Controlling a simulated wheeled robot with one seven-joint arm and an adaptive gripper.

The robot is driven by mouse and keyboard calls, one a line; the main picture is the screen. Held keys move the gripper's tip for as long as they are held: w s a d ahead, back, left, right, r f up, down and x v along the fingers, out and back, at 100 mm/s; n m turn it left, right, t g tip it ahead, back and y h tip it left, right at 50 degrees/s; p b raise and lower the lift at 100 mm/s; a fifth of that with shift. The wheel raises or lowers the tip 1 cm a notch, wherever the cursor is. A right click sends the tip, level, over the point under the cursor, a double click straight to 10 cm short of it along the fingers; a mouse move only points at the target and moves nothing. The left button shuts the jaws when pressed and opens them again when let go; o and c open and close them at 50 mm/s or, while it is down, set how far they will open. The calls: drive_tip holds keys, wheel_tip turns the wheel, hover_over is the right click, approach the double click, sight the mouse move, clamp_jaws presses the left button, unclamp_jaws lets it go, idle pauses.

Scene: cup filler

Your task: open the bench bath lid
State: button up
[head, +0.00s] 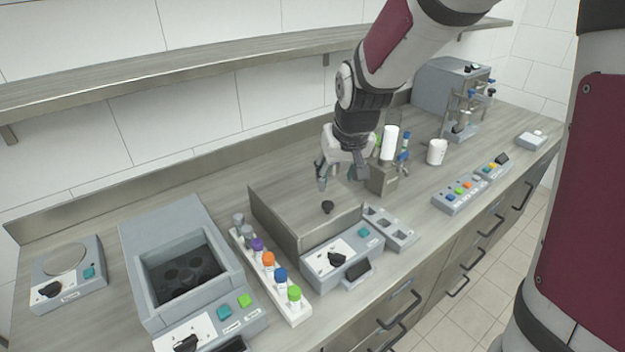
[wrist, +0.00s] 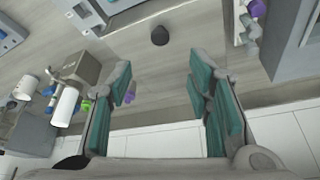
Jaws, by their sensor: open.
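The bench bath (head: 275,222) is a low box with a grey front panel carrying a dial. Its lid looks shut; the top is hard to tell from the wood-grain bench. A black knob (head: 327,207) stands up on that top. The knob also shows in the wrist view (wrist: 160,35), beyond the fingertips and roughly centred between them. My gripper (head: 341,180) is open and empty, above and slightly behind the knob, apart from it. Its teal finger pads (wrist: 163,82) are spread wide in the wrist view.
A rack of capped tubes (head: 270,272) stands left of the bath, beside a device with an open dark well (head: 185,275). A holder with tools (head: 383,179) and a white cup (head: 437,152) stand to the right. A shelf (head: 190,75) runs along the wall.

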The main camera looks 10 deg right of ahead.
sight(328, 203)
drive_tip(key=x, duration=1.2)
drive_tip(key=shift+f, duration=0.15)
clamp_jaws()
